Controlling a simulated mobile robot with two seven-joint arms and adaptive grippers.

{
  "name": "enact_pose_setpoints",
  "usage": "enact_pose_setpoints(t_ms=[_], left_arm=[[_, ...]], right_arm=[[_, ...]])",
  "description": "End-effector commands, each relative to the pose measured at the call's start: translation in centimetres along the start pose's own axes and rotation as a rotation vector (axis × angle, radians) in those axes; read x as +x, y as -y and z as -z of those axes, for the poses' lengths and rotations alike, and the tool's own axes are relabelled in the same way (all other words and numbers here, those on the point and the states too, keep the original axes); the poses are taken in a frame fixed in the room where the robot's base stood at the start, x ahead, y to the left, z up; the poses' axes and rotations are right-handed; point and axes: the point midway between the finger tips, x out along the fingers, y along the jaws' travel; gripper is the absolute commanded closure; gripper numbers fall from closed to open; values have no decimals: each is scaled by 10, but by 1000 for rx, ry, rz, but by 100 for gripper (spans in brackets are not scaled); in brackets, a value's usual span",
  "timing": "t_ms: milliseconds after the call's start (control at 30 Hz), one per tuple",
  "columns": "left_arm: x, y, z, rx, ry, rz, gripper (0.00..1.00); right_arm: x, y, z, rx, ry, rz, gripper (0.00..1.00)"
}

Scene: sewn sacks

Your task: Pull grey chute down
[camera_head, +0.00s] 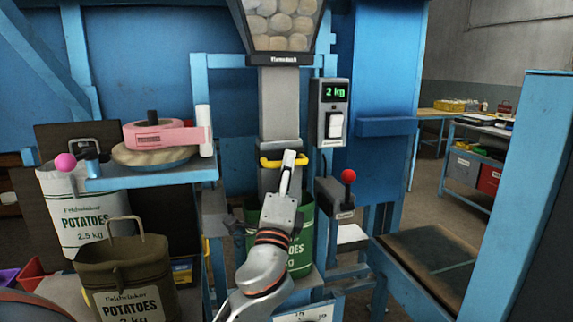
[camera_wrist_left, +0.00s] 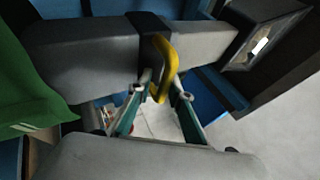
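The grey chute (camera_head: 279,105) hangs upright below the hopper and has a yellow handle (camera_head: 268,162) across its front. My left gripper (camera_head: 290,160) is at this handle, a little right of its middle. In the left wrist view the yellow handle (camera_wrist_left: 165,62) lies between my left fingertips (camera_wrist_left: 163,82), with the grey chute (camera_wrist_left: 90,55) behind it. The fingers stand close to the handle, but I cannot tell whether they press on it. A green sack (camera_head: 305,240) is below the chute, partly hidden by my arm. My right gripper is not in view.
A hopper of potatoes (camera_head: 281,25) is above. A scale display (camera_head: 334,92) reads 2 kg, and a red-knobbed lever (camera_head: 348,177) is at the right. A blue shelf (camera_head: 150,178) with pink tape (camera_head: 160,135) is left. Potato sacks (camera_head: 125,268) stand at lower left.

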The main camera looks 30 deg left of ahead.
Motion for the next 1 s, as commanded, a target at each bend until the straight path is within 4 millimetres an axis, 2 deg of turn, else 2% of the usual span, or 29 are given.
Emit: enact_pose_setpoints(t_ms=[267,433,800,1000], left_arm=[[1,2,-2,1,3,3,82],[-9,2,-1,-1,2,3,82],[-77,0,-1,-1,1,-2,82],[-105,1,-1,1,1,0,82]], right_arm=[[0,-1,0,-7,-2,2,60],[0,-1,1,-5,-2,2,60],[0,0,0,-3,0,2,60],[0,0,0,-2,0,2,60]])
